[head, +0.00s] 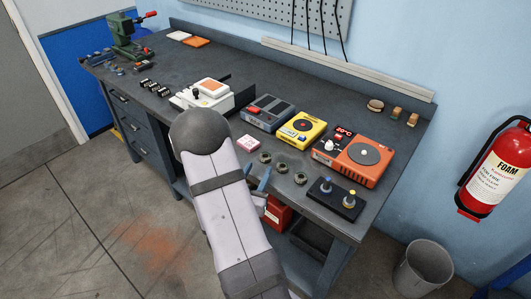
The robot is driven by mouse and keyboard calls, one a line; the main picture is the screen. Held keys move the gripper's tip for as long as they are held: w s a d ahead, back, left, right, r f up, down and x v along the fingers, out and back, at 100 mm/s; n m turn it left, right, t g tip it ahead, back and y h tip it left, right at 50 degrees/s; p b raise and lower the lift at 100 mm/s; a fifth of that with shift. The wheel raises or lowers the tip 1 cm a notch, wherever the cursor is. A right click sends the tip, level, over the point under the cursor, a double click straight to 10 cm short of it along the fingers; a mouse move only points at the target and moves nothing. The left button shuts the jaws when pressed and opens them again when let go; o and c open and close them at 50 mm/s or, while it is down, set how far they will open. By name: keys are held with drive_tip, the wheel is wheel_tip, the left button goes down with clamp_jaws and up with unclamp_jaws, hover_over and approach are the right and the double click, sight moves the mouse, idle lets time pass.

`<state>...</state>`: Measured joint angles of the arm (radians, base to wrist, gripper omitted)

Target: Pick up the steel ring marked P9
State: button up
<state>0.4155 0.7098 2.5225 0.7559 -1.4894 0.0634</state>
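Three small dark steel rings lie in a slanting row near the bench's front edge, in front of the coloured instruments: a left ring (264,157), a middle ring (282,168) and a right ring (300,179). Their marks are too small to read, so I cannot tell which is P9. My pale arm crosses the view from the bottom and hides part of the bench front. Blue-grey parts that look like my gripper (263,184) show just right of the arm, below the left ring and apart from it. Most of the gripper is hidden, so its opening is unclear.
A black block with two knobbed posts (335,199) stands to the right. A white device (203,95) stands behind my elbow.

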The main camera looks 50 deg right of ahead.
sight(264, 158)
drive_tip(key=shift+p+x, duration=1.35)
drive_tip(key=shift+x, duration=2.3)
drive_tip(key=shift+w+f, duration=0.15)
drive_tip(key=shift+f, duration=0.1)
drive_tip(key=shift+c, duration=0.4)
drive_tip(key=c, duration=0.8)
